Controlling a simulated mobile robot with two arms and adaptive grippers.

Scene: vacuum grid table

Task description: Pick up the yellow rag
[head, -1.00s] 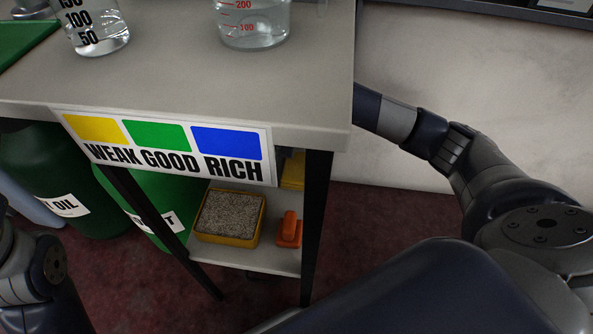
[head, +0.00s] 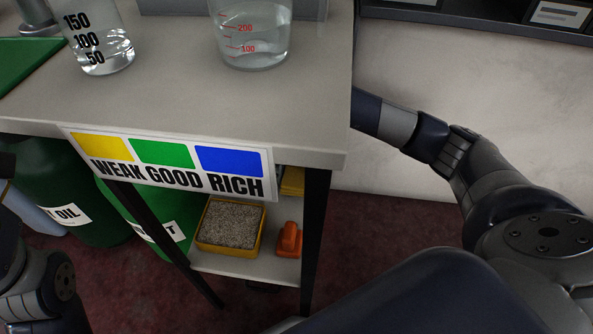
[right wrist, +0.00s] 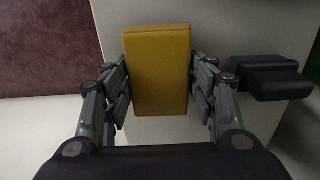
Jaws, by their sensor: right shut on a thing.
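The yellow rag (right wrist: 158,70) looks like a flat folded yellow block in the right wrist view. It stands between the two fingers of my right gripper (right wrist: 160,92), which is shut on it from both sides. In the head view a yellow piece (head: 292,181) shows on the lower shelf behind the sign, mostly hidden; it appears to be the same rag. My right gripper is hidden behind the table there. My left arm shows at the lower left, with its gripper out of view.
The pale table (head: 190,90) bears a flask (head: 97,40) and a beaker (head: 250,35). A sign (head: 170,163) hangs on its front edge. The lower shelf (head: 245,267) holds a yellow-rimmed sponge-like block (head: 230,223) and an orange object (head: 289,240). Green drums (head: 65,190) stand left.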

